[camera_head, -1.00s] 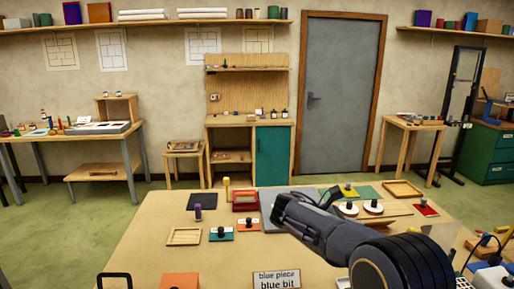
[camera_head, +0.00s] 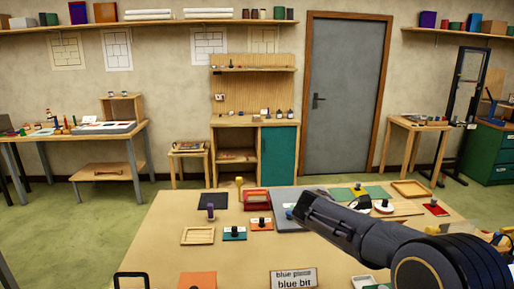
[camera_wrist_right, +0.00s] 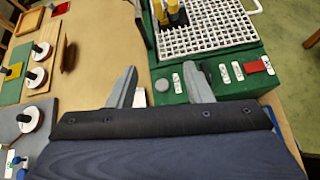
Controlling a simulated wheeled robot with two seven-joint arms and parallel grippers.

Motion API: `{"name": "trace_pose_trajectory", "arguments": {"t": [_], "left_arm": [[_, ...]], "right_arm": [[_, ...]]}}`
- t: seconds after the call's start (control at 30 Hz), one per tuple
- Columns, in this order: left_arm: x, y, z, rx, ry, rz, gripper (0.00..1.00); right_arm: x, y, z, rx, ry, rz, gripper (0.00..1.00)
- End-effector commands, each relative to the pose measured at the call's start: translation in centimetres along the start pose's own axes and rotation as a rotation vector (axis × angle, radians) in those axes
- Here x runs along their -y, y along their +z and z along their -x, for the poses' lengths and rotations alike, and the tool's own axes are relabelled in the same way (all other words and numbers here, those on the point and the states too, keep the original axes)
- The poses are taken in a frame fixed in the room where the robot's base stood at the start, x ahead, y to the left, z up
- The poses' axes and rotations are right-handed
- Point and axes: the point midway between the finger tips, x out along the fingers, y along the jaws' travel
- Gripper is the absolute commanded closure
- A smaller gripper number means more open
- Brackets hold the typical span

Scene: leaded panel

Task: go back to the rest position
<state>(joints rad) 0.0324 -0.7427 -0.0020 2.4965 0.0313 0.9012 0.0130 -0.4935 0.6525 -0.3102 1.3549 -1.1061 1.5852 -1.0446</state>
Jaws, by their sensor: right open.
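My right arm comes in from the lower right in the head view, and its gripper (camera_head: 303,205) is over the workbench, partly hidden by the arm itself. My left gripper is in neither view. A sign (camera_head: 294,279) reading "blue piece, blue bit" stands at the bench's front.
A green case (camera_wrist_right: 217,85) with a white grid (camera_wrist_right: 205,30) lies beside the right fingers. White discs with black knobs (camera_wrist_right: 37,77) are at left. The head view shows a wooden tray (camera_head: 198,236), a red box (camera_head: 256,200) and an orange block (camera_head: 198,280) on the bench.

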Motion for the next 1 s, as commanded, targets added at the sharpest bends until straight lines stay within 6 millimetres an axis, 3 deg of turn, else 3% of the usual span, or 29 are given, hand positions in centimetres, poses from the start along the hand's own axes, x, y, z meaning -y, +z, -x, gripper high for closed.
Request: {"name": "trace_pose_trajectory", "arguments": {"t": [0.27,0.37,0.5,0.8,1.0], "left_arm": [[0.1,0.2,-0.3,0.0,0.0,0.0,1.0],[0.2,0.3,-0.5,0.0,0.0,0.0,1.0],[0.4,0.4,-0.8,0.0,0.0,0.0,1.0],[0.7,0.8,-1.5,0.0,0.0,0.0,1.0],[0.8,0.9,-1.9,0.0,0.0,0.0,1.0]], "right_arm": [[4.8,0.2,-2.9,-0.241,-0.076,-0.183,0.54],[7.6,0.0,-3.7,-0.365,-0.122,-0.292,0.54],[12.9,-0.9,-4.1,-0.59,-0.224,-0.516,0.54],[23.9,-4.2,-0.8,-1.023,-0.514,-1.079,0.54],[28.7,-7.0,1.9,-1.212,-0.721,-1.414,0.54]]}}
